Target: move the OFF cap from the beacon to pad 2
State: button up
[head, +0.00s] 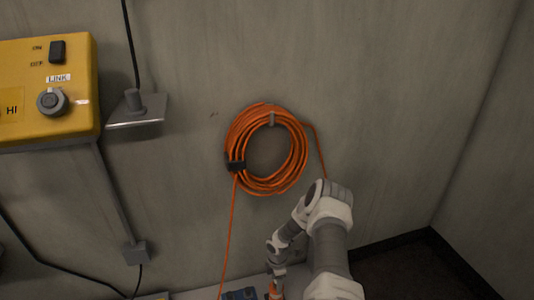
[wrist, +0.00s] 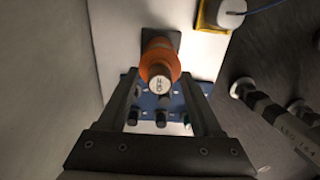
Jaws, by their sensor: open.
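The beacon (wrist: 160,55) is an orange round body, seen from above in the wrist view. A pale cap (wrist: 158,84) with small dark lettering sits on its near end; the word is too small to read surely. My gripper (wrist: 159,78) is open, with one finger on each side of the cap and apparently no contact. In the head view, a bit of orange (head: 273,290) shows at the bottom edge beside my arm. A blue panel (wrist: 150,101) with several dark round pieces lies beyond the fingers, partly hidden. I cannot make out which spot is pad 2.
A yellow holder with a white piece (wrist: 230,12) is at the wrist view's top right. Pale posts and a lettered bar (wrist: 285,126) lie at the right. In the head view, an orange cable coil (head: 266,150) hangs on the wall, and a yellow box (head: 45,90) is at left.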

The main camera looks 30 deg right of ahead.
dwell(0.9)
grip_shut()
dwell(1.2)
jog(key=shift+r, duration=0.15)
jog(key=shift+r+p, duration=1.65)
jog(key=shift+r, duration=1.2)
jog(key=shift+s+a+f+n, duration=1.05)
jog(key=shift+a+f, duration=1)
jog(key=shift+f, duration=0.4)
jog(key=shift+s+a+f+n, duration=1.05)
jog(key=shift+a+f, duration=0.95)
jog(key=shift+f, duration=0.5)
jog(key=shift+s+a+f+n, duration=0.9)
jog(key=shift+s+a+f, duration=0.3)
jog(key=shift+a+f, duration=1.05)
